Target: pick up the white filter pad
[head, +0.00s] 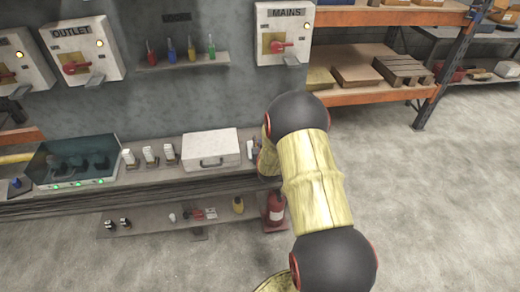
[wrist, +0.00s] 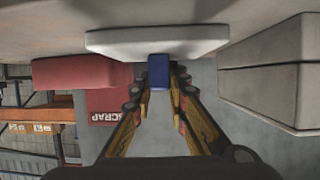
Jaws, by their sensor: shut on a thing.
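The white filter pad (wrist: 120,43) is a wide pale piece across the upper middle of the wrist view. A small blue block (wrist: 158,72) stands out from its middle and appears joined to it. My gripper (wrist: 160,85) is shut on this blue block, one finger on each side. In the head view a small white piece (head: 250,149), likely the pad, shows at the right end of the bench, beside the pale case. My gripper is mostly hidden there behind my arm. I cannot tell whether the pad touches the grey surface.
The pale case (head: 210,150) stands close on the left; a large grey box shape (wrist: 265,85) shows in the wrist view. A red block (wrist: 75,72) and a red SCRAP panel (wrist: 104,108) lie on the other side. A red extinguisher (head: 275,208) stands below the bench.

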